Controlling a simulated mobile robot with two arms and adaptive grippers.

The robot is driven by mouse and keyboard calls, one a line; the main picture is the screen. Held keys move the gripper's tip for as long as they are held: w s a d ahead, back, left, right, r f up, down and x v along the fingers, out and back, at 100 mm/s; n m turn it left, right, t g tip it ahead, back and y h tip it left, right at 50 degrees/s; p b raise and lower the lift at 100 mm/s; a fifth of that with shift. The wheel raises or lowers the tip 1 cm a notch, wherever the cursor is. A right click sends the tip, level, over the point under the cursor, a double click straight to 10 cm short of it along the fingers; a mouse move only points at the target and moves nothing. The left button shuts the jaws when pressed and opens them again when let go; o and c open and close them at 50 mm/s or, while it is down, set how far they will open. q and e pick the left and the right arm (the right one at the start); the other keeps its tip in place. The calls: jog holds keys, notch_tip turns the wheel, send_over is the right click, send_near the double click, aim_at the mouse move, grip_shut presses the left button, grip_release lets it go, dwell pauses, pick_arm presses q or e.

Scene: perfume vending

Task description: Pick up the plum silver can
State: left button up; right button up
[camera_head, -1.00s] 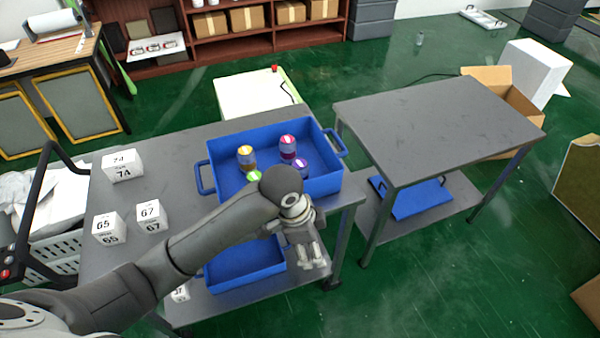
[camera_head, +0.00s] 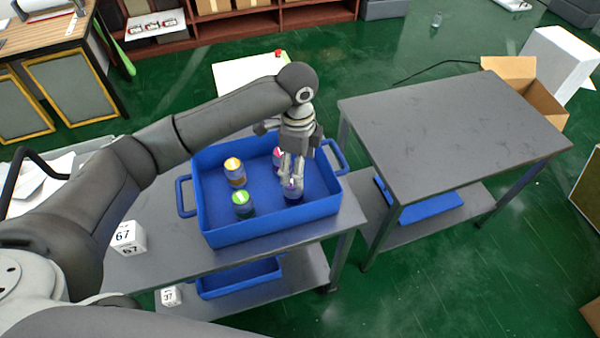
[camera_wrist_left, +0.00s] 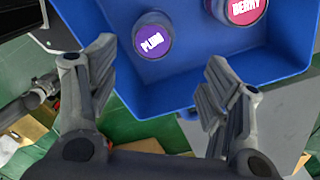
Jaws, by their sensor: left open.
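The plum silver can (camera_head: 293,192), with a purple lid, stands in the front right part of the blue tray (camera_head: 270,233). In the left wrist view its lid reads PLUM (camera_wrist_left: 153,40). My left gripper (camera_head: 291,180) is directly over this can, its fingers pointing down. In the left wrist view the left gripper (camera_wrist_left: 155,85) is open, with the can between and beyond the fingers, apart from them. The fingers partly hide the can in the head view. My right gripper is not in view.
A pink-lidded can reading BERRY (camera_wrist_left: 243,8) stands close behind the plum can. A yellow-lidded can (camera_head: 235,172) and a green-lidded can (camera_head: 243,204) stand in the tray's left half. The tray's walls surround them. The grey table (camera_head: 450,125) at right is bare.

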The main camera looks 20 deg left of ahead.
aim_at(293, 190)
pick_arm(q)
notch_tip(293, 190, down, 2)
jog(key=shift+s+a, duration=0.1)
jog(key=f, duration=0.2)
jog(key=shift+s+f+p, duration=0.3)
jog(key=shift+s+p, duration=0.05)
jog(key=shift+s, duration=0.05)
jog(key=shift+f, duration=0.35)
jog(key=f, duration=0.2)
jog(key=a+f+p, duration=0.1)
jog(key=f, duration=0.1)
jog(key=shift+s+f+p, duration=0.1)
jog(key=shift+f+p, duration=0.1)
jog(key=shift+p, duration=0.1)
jog(key=shift+f, duration=0.2)
jog(key=shift+d, duration=0.1)
jog(key=c, duration=1.2)
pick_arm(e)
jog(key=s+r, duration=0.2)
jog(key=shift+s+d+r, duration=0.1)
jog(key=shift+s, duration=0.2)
